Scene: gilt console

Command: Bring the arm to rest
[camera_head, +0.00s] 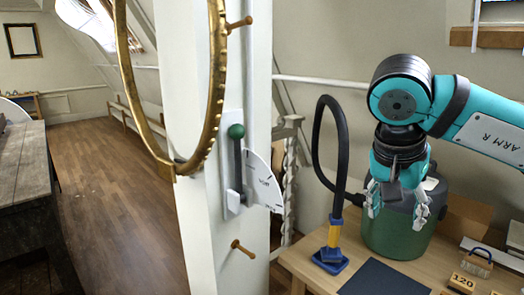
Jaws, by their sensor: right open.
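My right arm (485,130), teal and black and marked "ARM R", comes in from the right edge. Its gripper (398,208) points down with its two fingers apart and nothing visible between them. It hangs in front of a green canister with a dark top (393,238), which it partly hides; I cannot tell whether they touch. The canister stands on a light wooden table (312,268). My left arm and gripper do not show.
A black hose (317,140) loops up beside the canister, near a blue and yellow nozzle (331,250). A dark mat (385,278) and a "120" block (462,282) lie in front. A white post bears a green-knobbed lever (236,131), pegs and a gold ring (132,90).

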